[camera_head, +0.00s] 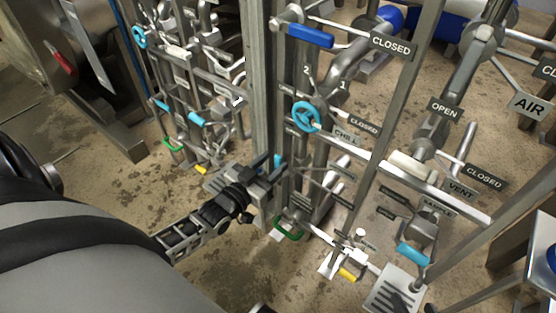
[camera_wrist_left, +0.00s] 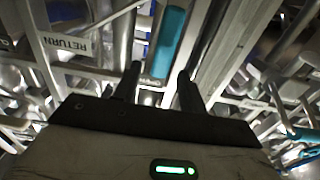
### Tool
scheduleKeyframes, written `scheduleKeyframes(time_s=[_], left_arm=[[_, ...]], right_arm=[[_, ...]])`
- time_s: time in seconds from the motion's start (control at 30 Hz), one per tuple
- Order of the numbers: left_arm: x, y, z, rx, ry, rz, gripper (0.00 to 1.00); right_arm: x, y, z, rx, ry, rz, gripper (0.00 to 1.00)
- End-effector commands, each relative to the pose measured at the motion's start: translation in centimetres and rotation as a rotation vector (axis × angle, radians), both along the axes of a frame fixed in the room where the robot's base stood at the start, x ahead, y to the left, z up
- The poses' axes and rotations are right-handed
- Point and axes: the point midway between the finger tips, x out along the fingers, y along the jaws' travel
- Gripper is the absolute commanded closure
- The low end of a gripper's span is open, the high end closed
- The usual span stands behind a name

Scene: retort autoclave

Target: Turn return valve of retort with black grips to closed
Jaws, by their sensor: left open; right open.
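A teal valve handle (camera_wrist_left: 168,42) shows in the left wrist view, running upright just beyond and between my left fingertips (camera_wrist_left: 160,78). A "RETURN" label (camera_wrist_left: 65,45) is on a pale bar left of it. In the head view my left gripper (camera_head: 270,173) reaches in from the left to the pipe frame, with the teal handle (camera_head: 277,161) at its tips. The left jaws are open; I cannot tell whether they touch the handle. My right gripper is not in view. Black grips on the retort cannot be made out.
A steel post (camera_head: 256,80) stands close beside my left gripper. A teal handwheel (camera_head: 306,117), a blue lever (camera_head: 310,36) and a green handle (camera_head: 288,230) are nearby. Another pipe group with a teal wheel (camera_head: 139,37) stands at left. Floor is bare at lower left.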

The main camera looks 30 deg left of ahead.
Motion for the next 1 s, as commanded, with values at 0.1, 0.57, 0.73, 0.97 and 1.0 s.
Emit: scheduleKeyframes(time_s=[0.1, 0.57, 0.73, 0.97, 1.0], left_arm=[[1.7, -0.2, -0.1, 0.000, -0.001, 0.000, 0.58], [3.0, -0.3, 0.0, 0.000, 0.001, 0.000, 0.58], [2.9, -0.3, 0.0, 0.000, 0.001, 0.000, 1.00], [3.1, -0.6, 0.0, 0.007, 0.000, -0.005, 1.00], [3.2, -0.8, 0.0, 0.013, -0.001, -0.009, 1.00]], right_arm=[[0.1, 0.1, -0.6, 0.001, 0.007, 0.005, 0.48], [0.2, 0.3, -0.7, 0.004, 0.009, 0.010, 0.48], [0.2, 0.3, -0.7, 0.004, 0.009, 0.010, 0.48], [0.2, 0.3, -0.8, 0.003, 0.009, 0.010, 0.48], [0.2, 0.3, -0.8, 0.003, 0.008, 0.010, 0.48]])
